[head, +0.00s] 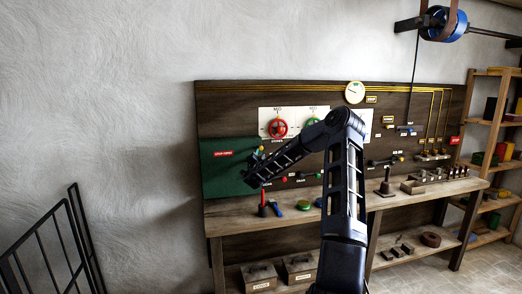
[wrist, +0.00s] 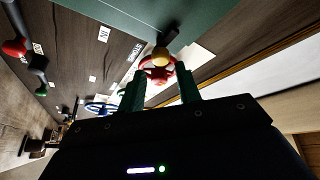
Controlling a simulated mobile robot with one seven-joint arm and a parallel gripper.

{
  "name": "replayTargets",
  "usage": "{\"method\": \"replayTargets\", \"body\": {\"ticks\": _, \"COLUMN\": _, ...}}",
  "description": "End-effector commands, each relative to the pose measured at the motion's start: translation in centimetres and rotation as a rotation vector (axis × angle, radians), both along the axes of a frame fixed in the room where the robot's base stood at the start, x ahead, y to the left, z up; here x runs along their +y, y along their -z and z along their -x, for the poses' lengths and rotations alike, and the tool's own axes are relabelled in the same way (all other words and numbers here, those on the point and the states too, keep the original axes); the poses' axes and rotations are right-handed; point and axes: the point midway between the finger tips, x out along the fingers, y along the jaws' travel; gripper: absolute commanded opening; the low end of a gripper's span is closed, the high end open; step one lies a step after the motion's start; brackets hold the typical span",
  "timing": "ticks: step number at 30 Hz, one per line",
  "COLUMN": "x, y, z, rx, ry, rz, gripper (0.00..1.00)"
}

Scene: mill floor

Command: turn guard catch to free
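The guard catch appears to be the small dark lever with a yellow ball end (wrist: 162,56) at the edge of the green guard panel (wrist: 150,18). In the head view a yellow knob (head: 261,149) shows at the right edge of the green panel (head: 225,175). My gripper (wrist: 160,72) has its two fingers apart, with nothing held between them. The yellow ball lies just beyond the fingertips, roughly in line with the gap; I cannot tell the exact distance. In the head view my gripper (head: 252,182) is in front of the green panel, partly hidden by its own wrist.
A red handwheel (head: 278,128) and a green handwheel (head: 312,125) are on the board above. The red handwheel also shows behind the yellow ball (wrist: 155,75). Small levers with red and green knobs (head: 302,176) are below. A workbench (head: 240,222) with loose items runs beneath.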

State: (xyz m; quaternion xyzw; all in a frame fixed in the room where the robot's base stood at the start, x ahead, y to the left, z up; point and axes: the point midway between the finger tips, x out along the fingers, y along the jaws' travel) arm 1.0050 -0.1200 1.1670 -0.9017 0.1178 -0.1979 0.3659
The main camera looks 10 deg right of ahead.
Motion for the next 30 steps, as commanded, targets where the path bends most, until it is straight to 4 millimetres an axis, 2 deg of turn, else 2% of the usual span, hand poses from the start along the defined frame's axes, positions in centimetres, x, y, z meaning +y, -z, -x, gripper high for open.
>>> {"method": "replayTargets", "body": {"ticks": 6, "x": -1.3, "y": -1.0, "z": -3.4, "rx": -0.001, "ry": 0.000, "rz": -0.001, "gripper": 0.34}}
{"method": "replayTargets", "body": {"ticks": 12, "x": -2.0, "y": -1.7, "z": -5.3, "rx": -0.001, "ry": -0.002, "rz": 0.001, "gripper": 0.34}}
{"method": "replayTargets", "body": {"ticks": 25, "x": -2.3, "y": -1.9, "z": -6.0, "rx": 0.000, "ry": -0.002, "rz": 0.002, "gripper": 0.34}}
{"method": "replayTargets", "body": {"ticks": 26, "x": -2.3, "y": -1.9, "z": -6.0, "rx": 0.000, "ry": -0.002, "rz": 0.002, "gripper": 0.30}}
{"method": "replayTargets", "body": {"ticks": 30, "x": -2.3, "y": -1.9, "z": -6.0, "rx": 0.000, "ry": -0.001, "rz": 0.001, "gripper": 0.02}}
